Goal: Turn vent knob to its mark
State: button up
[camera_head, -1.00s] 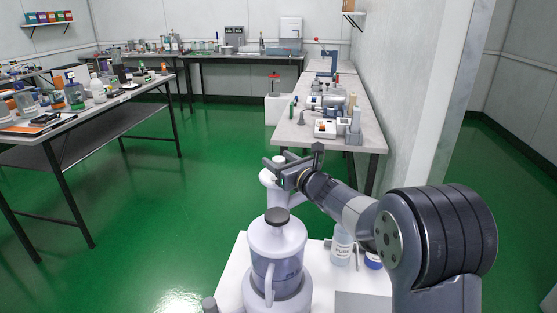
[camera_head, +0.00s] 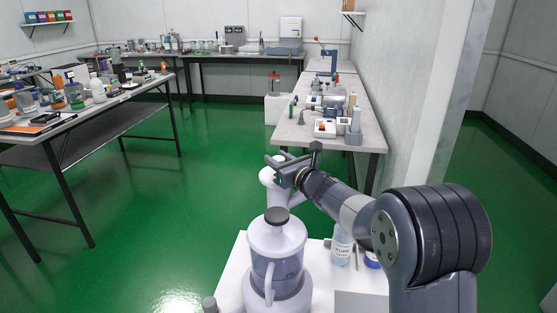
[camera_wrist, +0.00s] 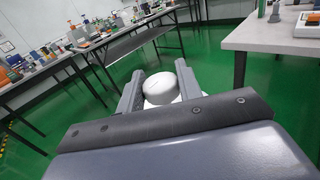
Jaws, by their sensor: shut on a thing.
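A white rounded knob (camera_wrist: 161,88) sits between the two fingers of my gripper (camera_wrist: 158,92) in the wrist view. My gripper is shut on it, one finger on each side. A faint dark line shows on the knob's top; I cannot tell whether it is the mark. In the head view my gripper (camera_head: 278,172) is at the top of a pale upright fitting (camera_head: 276,196). A pale, grey-capped jug-like vessel (camera_head: 277,238) stands in front of the fitting.
A white surface (camera_head: 232,285) carries the vessel, a labelled bottle (camera_head: 341,245) and a blue-based item (camera_head: 373,260). A bench (camera_head: 362,143) with testers stands beyond, by the right wall. Another bench (camera_head: 75,138) stands at left. Open green floor lies between the benches.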

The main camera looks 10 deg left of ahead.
aim_at(279, 158)
jog(key=shift+r+n+g+y, duration=0.1)
jog(key=shift+n+g+y, duration=0.2)
jog(key=shift+w+n+g+y+p, duration=0.1)
jog(key=shift+n+g+y+p, duration=0.7)
jog(key=shift+g, duration=0.4)
jog(key=n+g+y, duration=0.1)
jog(key=n+g, duration=0.1)
jog(key=g, duration=0.2)
jog(key=n+g+y, duration=0.1)
jog(key=n+g, duration=0.2)
jog(key=shift+g, duration=0.4)
jog(key=shift+n+g+p, duration=0.95)
jog(key=shift+n+g, duration=0.35)
jog(key=shift+g, duration=0.4)
jog(key=shift+n+g+p, duration=0.4)
jog(key=shift+g, duration=0.2)
jog(key=shift+n+g+h+p, duration=0.4)
jog(key=shift+n+g+p, duration=0.6)
jog(key=shift+g+p, duration=0.55)
jog(key=o, duration=0.9)
jog(key=shift+o, duration=0.2)
notch_tip(279, 158, up, 10)
jog(key=p, duration=0.8)
jog(key=shift+p, duration=0.4)
